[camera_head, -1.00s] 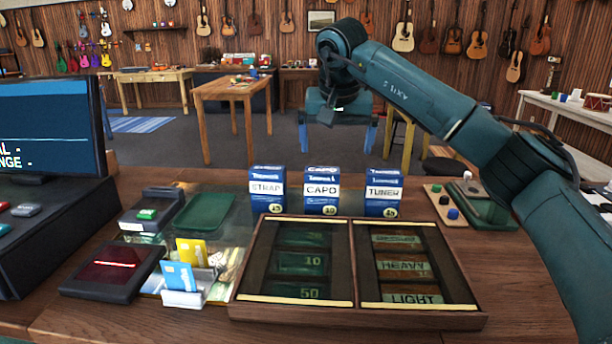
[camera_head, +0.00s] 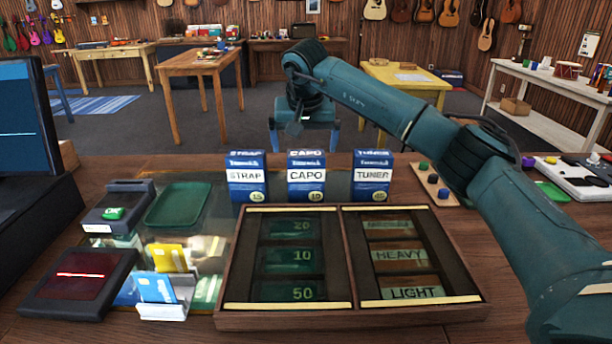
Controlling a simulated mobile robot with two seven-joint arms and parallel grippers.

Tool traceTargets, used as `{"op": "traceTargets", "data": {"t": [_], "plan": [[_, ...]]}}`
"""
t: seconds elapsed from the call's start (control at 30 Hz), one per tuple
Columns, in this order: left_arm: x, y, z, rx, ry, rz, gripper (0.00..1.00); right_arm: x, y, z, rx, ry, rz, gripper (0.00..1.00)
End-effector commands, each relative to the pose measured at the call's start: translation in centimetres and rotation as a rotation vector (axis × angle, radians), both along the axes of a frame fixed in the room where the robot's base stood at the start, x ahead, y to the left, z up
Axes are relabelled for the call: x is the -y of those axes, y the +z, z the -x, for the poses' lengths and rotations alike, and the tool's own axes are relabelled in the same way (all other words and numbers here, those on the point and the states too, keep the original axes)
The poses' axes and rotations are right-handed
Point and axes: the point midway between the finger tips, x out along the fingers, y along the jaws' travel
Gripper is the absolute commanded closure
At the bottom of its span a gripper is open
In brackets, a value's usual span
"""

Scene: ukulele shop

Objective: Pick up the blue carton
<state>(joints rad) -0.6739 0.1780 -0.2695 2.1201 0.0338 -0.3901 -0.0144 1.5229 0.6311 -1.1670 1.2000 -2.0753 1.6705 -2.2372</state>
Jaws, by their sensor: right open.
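Three blue and white cartons stand upright in a row on the counter, behind the wooden tray. They are the STRAP carton (camera_head: 246,180) at left, the CAPO carton (camera_head: 306,182) in the middle and the TUNER carton (camera_head: 372,182) at right. My right gripper (camera_head: 304,142) points down with its two blue fingers apart and nothing between them. In the picture it is just above the CAPO carton, apart from it and seemingly beyond it. My left gripper is not in view.
The wooden tray (camera_head: 348,316) with labelled compartments fills the front middle. A card holder (camera_head: 162,312), a dark reader (camera_head: 78,285) and a green tray (camera_head: 178,204) are at left. A board with coloured knobs (camera_head: 434,186) lies right of the cartons, near my right arm.

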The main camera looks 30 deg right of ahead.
Motion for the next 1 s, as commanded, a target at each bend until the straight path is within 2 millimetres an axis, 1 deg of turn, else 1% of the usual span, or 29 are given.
{"op": "traceTargets", "data": {"t": [0.13, 0.2, 0.3, 0.57, 1.0], "plan": [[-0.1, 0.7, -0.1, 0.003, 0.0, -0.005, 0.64, 0.8, -2.1, -0.7, -0.004, -0.002, 0.0, 0.0], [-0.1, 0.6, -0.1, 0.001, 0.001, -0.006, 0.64, 0.9, -3.0, -1.1, -0.004, 0.0, -0.001, 0.0], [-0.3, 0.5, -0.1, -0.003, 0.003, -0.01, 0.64, 1.1, -3.8, -1.4, -0.003, 0.0, 0.0, 0.0], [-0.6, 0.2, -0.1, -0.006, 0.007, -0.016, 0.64, 1.1, -4.1, -1.5, 0.0, 0.0, 0.0, 0.0], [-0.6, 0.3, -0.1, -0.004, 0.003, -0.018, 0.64, 1.1, -4.1, -1.5, -0.001, 0.0, 0.0, 0.35]]}}
